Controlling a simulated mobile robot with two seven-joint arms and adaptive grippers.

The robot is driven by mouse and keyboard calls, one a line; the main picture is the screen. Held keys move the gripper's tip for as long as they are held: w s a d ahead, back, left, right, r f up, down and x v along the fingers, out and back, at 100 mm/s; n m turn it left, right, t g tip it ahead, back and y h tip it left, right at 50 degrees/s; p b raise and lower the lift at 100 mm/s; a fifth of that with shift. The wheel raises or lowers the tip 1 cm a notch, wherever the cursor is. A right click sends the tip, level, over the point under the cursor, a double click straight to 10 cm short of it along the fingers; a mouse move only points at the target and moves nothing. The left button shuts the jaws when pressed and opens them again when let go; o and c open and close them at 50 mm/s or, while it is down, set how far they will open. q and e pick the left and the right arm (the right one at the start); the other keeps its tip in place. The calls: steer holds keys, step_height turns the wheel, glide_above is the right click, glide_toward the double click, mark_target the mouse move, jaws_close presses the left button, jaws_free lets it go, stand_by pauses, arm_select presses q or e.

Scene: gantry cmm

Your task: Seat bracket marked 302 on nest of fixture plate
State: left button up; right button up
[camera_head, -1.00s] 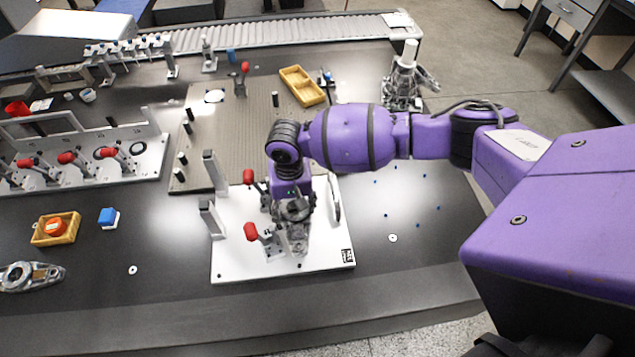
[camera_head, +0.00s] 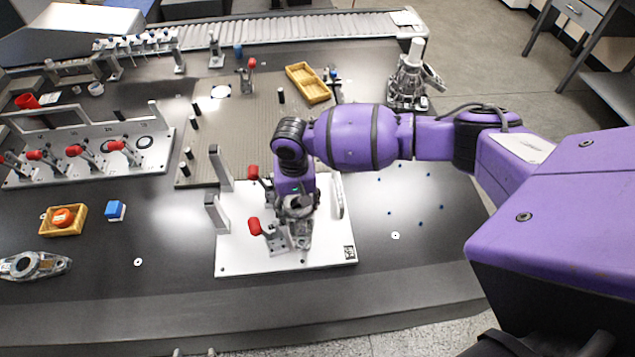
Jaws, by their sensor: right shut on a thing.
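The white fixture plate (camera_head: 240,256) lies near the front middle of the dark table, with red-handled clamps (camera_head: 255,226), upright grey posts (camera_head: 216,214) and a black-and-white code at its right corner. My right gripper (camera_head: 301,238) points down over the right half of the plate, beside the clamps. It is shut on a grey metal part. I take this part for the bracket, but the gripper and wrist hide most of it and no 302 mark is readable. The nest is hidden beneath. I cannot tell whether the part touches the plate. My left gripper is not identifiable in view.
A loose grey metal part (camera_head: 36,265) lies at the far left. A clamp rack (camera_head: 150,160), a yellow tray (camera_head: 308,84) and a metal stand (camera_head: 410,80) stand behind.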

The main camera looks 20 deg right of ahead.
arm_select(q)
steer(key=shift+s+f, duration=0.25)
steer(key=shift+f, duration=0.05)
arm_select(e)
steer(key=shift+w+f, duration=0.15)
steer(key=shift+f, duration=0.25)
arm_select(q)
steer(key=shift+s+f, duration=0.1)
steer(key=shift+f, duration=0.05)
arm_select(e)
steer(key=shift+f, duration=0.65)
steer(key=o, duration=1.6)
steer(key=shift+o, duration=0.5)
arm_select(q)
steer(key=shift+s+f, duration=0.1)
steer(key=shift+b, duration=0.3)
arm_select(e)
step_height(320, 180, up, 12)
